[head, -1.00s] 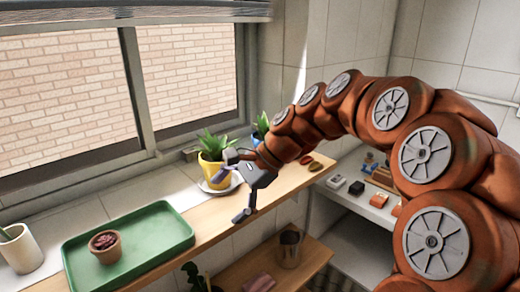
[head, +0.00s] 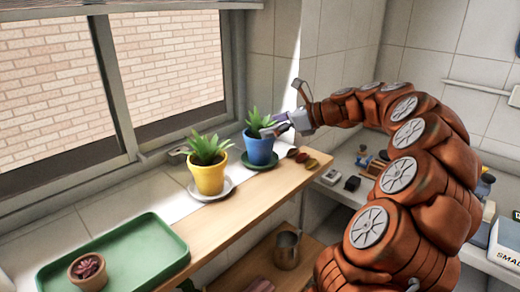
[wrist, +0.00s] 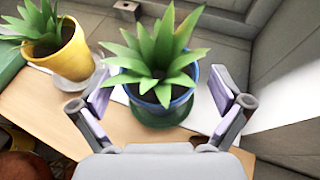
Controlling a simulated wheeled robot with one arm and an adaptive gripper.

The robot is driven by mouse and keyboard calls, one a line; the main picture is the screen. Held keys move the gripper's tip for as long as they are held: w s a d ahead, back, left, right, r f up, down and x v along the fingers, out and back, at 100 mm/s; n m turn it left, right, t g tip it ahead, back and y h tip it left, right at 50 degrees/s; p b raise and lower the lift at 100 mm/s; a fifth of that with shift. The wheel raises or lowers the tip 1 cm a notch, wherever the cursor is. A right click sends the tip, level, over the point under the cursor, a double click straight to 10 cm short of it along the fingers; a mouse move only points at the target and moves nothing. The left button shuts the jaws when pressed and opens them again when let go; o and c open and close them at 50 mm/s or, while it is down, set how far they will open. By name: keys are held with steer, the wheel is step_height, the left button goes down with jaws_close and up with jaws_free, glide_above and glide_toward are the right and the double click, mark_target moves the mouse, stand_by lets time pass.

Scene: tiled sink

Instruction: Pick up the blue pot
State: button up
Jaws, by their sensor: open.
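The blue pot (head: 259,150) holds a green spiky plant and stands upright on a dark green saucer (head: 260,164) at the far end of the wooden shelf. My gripper (head: 283,125) is at the pot's right side in the head view, near its rim. In the wrist view the blue pot (wrist: 158,98) lies ahead between the spread fingers of my gripper (wrist: 160,105), with its leaves covering much of the rim. The fingers are open, and I see a gap on each side of the pot.
A yellow pot (head: 208,178) with a similar plant stands on a white saucer (head: 225,188) left of the blue pot. A green tray (head: 150,262) with a small terracotta pot (head: 88,272) is nearer. Small stones (head: 302,157) lie right of the blue pot. The window wall is behind.

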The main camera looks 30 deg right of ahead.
mark_target(257, 137)
steer(key=x, duration=0.2)
steer(key=f+p+x, duration=0.1)
steer(key=x, duration=0.2)
steer(key=shift+s, duration=0.2)
steer(key=c, duration=1.4)
